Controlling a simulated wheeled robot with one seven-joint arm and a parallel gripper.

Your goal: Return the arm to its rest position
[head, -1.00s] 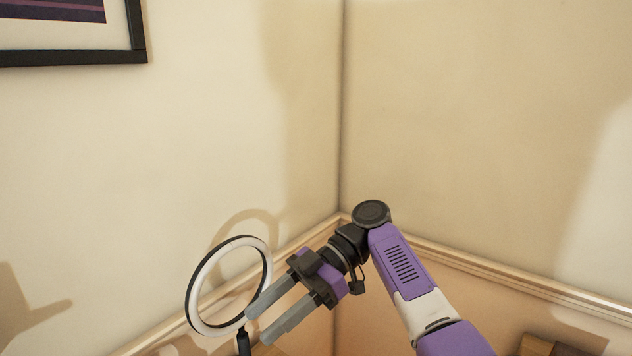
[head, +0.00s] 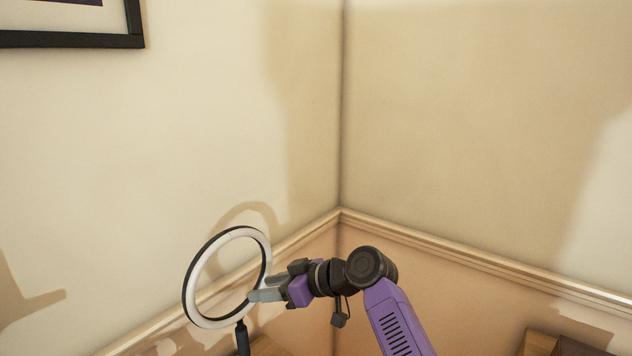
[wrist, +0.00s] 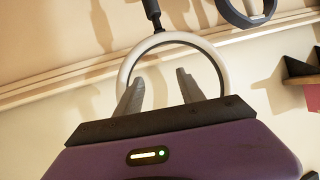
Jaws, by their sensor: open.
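My gripper (head: 262,290) is at the end of my purple and black arm, low in the middle of the head view. Its grey fingers point left and overlap the right side of a white ring light in the picture. In the wrist view my gripper (wrist: 158,88) shows two fingers spread apart with nothing between them. I cannot tell whether the fingers touch the ring.
The ring light (head: 196,283) stands on a dark stem (head: 243,338) at the lower left. A black picture frame (head: 75,40) hangs on the left wall. A brown wooden object (head: 540,343) sits at the lower right. The space above my arm is clear.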

